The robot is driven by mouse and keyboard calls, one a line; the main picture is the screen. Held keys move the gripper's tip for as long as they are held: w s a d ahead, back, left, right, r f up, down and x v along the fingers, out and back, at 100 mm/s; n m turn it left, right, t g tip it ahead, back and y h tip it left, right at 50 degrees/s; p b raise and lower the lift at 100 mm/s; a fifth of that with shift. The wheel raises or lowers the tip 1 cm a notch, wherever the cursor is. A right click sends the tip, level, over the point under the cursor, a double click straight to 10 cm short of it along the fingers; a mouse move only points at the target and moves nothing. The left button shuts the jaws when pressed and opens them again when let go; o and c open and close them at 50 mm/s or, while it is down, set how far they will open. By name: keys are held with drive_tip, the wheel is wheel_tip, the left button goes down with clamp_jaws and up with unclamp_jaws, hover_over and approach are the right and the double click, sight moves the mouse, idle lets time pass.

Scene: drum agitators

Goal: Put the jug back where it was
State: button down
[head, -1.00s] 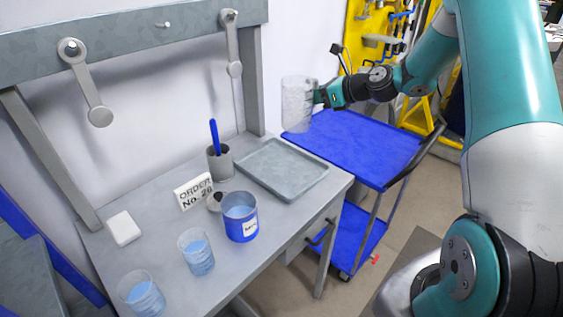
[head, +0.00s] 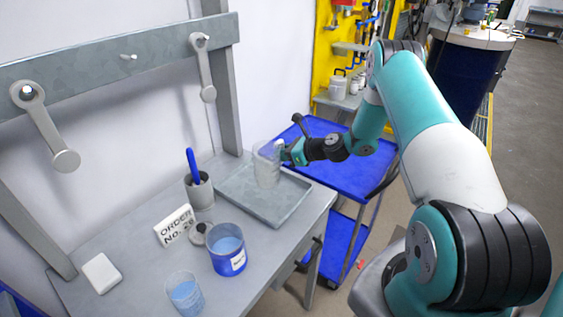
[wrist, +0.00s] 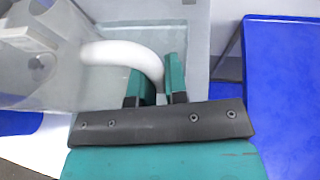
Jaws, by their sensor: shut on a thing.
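The jug (head: 266,168) is clear and see-through, with a white handle. In the head view it is upright over the grey tray (head: 243,207) at the right back of the bench; I cannot tell whether its base touches the tray. My gripper (head: 283,153) is at the jug's right side, shut on its handle. In the wrist view the fingers (wrist: 156,82) close around the curved white handle (wrist: 118,54), and the clear jug wall (wrist: 40,60) fills the left. The jug looks empty.
On the bench stand a blue tub (head: 228,258) with blue liquid, a clear beaker (head: 184,294) of blue liquid, a cup with a blue-handled tool (head: 199,190), an order sign (head: 175,226) and a white block (head: 101,273). A blue cart (head: 345,165) stands to the right.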

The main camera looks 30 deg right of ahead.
drive_tip(key=shift+f+p, duration=0.45)
drive_tip(key=shift+f, duration=1.95)
drive_tip(key=shift+f, duration=0.1)
drive_tip(key=c, duration=1.1)
unclamp_jaws()
drive_tip(key=shift+c, duration=0.2)
